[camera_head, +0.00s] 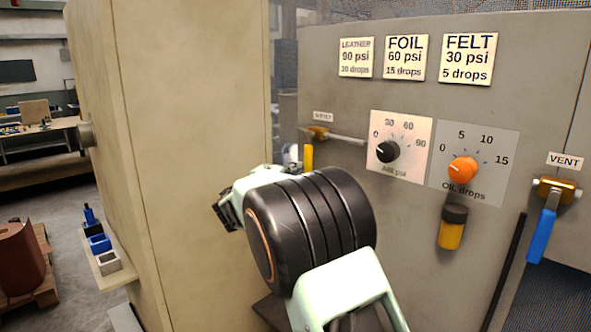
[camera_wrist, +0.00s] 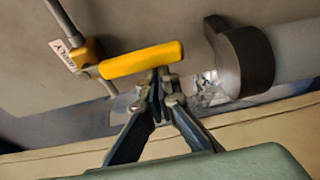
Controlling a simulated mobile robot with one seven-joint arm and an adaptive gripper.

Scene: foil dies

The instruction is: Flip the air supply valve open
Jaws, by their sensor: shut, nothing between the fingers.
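The air supply valve (camera_head: 318,132) is a small brass body on a grey pipe, under a SUPPLY tag (camera_head: 323,117) on the grey panel. Its yellow handle (camera_head: 308,157) hangs down, crosswise to the pipe; its lower end is hidden behind my arm. In the wrist view the valve body (camera_wrist: 88,52) is at upper left and the yellow handle (camera_wrist: 140,59) points right from it. My gripper (camera_wrist: 160,76) is shut and empty, its fingertips close beside the handle's free end. I cannot tell whether they touch. My arm hides most of the gripper in the head view.
Right of the valve are a black pressure knob (camera_head: 387,151), an orange oil knob (camera_head: 462,169) and an oil bottle (camera_head: 452,228). A vent valve with a blue handle (camera_head: 542,235) is at far right. A beige cabinet wall (camera_head: 195,110) stands close on the left.

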